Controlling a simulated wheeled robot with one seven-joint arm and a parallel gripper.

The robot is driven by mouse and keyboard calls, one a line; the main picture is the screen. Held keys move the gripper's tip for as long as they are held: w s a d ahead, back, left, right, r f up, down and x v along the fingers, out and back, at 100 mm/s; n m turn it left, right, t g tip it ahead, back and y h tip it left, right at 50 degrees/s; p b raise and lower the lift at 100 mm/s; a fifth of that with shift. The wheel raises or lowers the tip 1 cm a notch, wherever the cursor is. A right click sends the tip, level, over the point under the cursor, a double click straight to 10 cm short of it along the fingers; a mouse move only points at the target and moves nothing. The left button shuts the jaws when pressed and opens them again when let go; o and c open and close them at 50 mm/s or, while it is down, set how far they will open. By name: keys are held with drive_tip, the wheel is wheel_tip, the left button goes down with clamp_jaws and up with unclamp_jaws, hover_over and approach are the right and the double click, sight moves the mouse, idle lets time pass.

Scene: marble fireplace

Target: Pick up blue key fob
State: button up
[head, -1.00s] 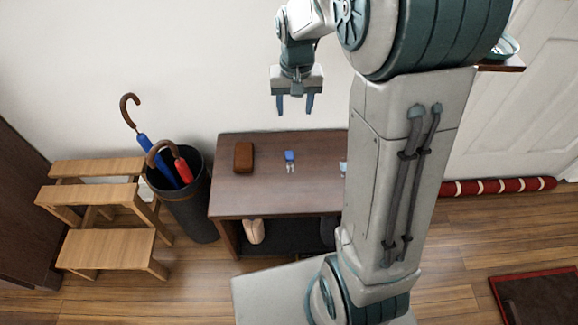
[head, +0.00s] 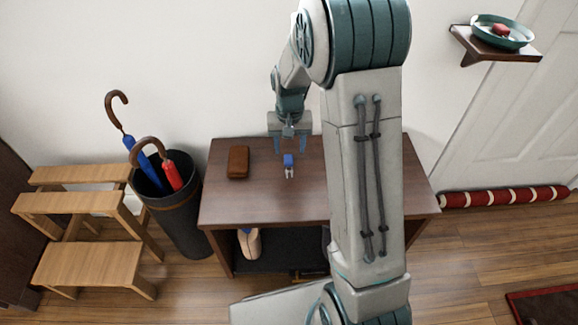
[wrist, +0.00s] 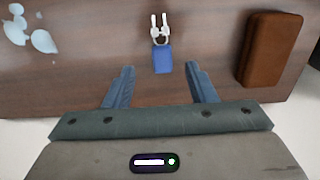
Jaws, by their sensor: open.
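The blue key fob (head: 289,160) lies on top of the dark wooden bench (head: 225,207), with light-coloured keys toward the bench's front edge. The fob also shows in the wrist view (wrist: 163,60), with its ring and keys above it in that picture. My gripper (head: 290,148) points down above the back part of the bench. In the wrist view my gripper's two blue fingers (wrist: 160,80) are apart and empty, with the fob between and just beyond their tips. I cannot tell the exact height of the fingertips above the bench.
A brown leather case (head: 238,162) lies left of the fob. Several pale pieces (wrist: 32,28) lie on the bench in the wrist view. The white wall stands close behind. An umbrella bin (head: 176,215) and a wooden step stool (head: 95,262) stand left. A wall shelf (head: 490,45) is at right.

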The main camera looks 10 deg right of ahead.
sight(289, 161)
drive_tip(key=shift+a+f+b, duration=0.1)
drive_tip(key=shift+f+b, duration=1.45)
drive_tip(key=shift+f, duration=1.25)
drive_tip(key=shift+r, duration=0.1)
drive_tip(key=c, duration=1.1)
